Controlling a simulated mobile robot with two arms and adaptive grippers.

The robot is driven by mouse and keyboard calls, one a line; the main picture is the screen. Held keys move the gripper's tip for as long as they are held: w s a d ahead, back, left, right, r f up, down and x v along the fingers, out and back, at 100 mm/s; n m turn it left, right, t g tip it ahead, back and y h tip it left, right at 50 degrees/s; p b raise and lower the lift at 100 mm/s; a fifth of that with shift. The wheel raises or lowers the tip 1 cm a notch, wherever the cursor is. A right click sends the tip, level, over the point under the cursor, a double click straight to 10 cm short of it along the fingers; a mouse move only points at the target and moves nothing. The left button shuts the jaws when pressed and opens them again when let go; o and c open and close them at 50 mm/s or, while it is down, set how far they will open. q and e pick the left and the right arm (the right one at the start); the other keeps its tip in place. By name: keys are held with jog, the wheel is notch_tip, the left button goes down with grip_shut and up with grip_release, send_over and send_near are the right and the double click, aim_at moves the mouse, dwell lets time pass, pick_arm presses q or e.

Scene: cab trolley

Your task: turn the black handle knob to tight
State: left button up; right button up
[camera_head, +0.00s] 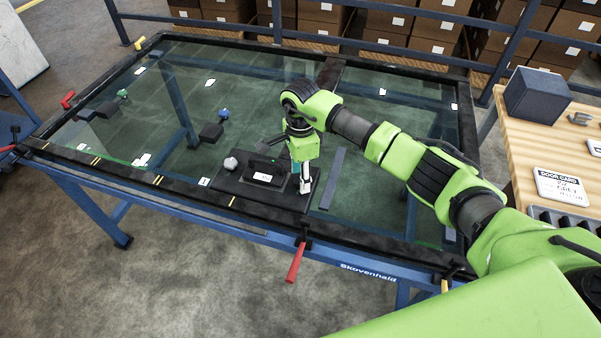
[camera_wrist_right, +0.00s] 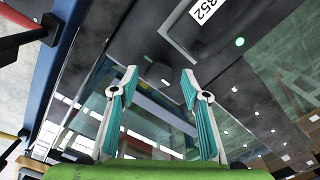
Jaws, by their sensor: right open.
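A black fixture plate (camera_head: 228,184) lies near the front edge of the glass-topped trolley. It carries a dark box with a white label (camera_head: 262,177) and a faceted grey knob (camera_head: 230,163) at its left end. My right gripper (camera_head: 305,187) points down over the right end of the plate. In the wrist view the gripper (camera_wrist_right: 157,75) is open, with nothing between its fingers. Part of the dark fixture with a label (camera_wrist_right: 204,10) shows beyond the fingers. My left gripper is not in view.
A red handle (camera_head: 296,262) hangs at the trolley's front rail, and another (camera_head: 67,99) is at the left. A wooden bench (camera_head: 520,150) stands at right.

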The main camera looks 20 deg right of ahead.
jog(key=c, duration=1.1)
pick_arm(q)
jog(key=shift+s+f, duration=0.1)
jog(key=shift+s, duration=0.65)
